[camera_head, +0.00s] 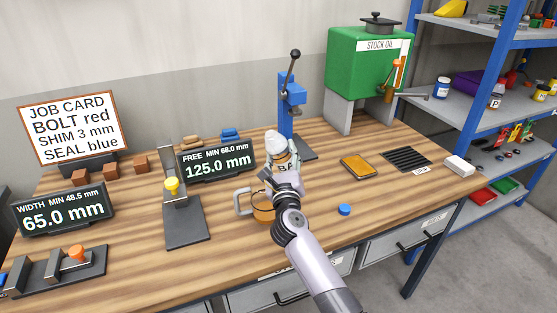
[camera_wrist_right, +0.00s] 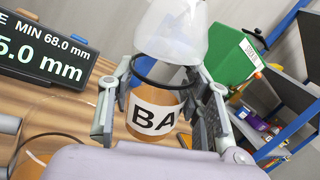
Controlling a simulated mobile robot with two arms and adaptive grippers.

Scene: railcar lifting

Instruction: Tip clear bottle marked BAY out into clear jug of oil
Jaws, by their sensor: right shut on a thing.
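The clear bottle marked BAY (camera_head: 279,152) is in my right gripper (camera_head: 286,173), its label partly hidden so that "BA" reads. It is close to upright, leaning slightly left in the head view. In the wrist view the bottle (camera_wrist_right: 154,117) stands between both fingers of the right gripper (camera_wrist_right: 155,105), with amber contents, a dark ring and a pale translucent upper part. The clear jug of oil (camera_head: 262,214) stands on the bench just below and left of the bottle, amber inside, handle at left, partly hidden by my right arm. The jug's rim also shows in the wrist view (camera_wrist_right: 43,137). My left gripper is not in view.
A blue cap (camera_head: 344,210) lies on the bench right of the jug. A blue lever press (camera_head: 289,100) stands behind the bottle. The 125.0 mm display (camera_head: 216,160) is left of it.

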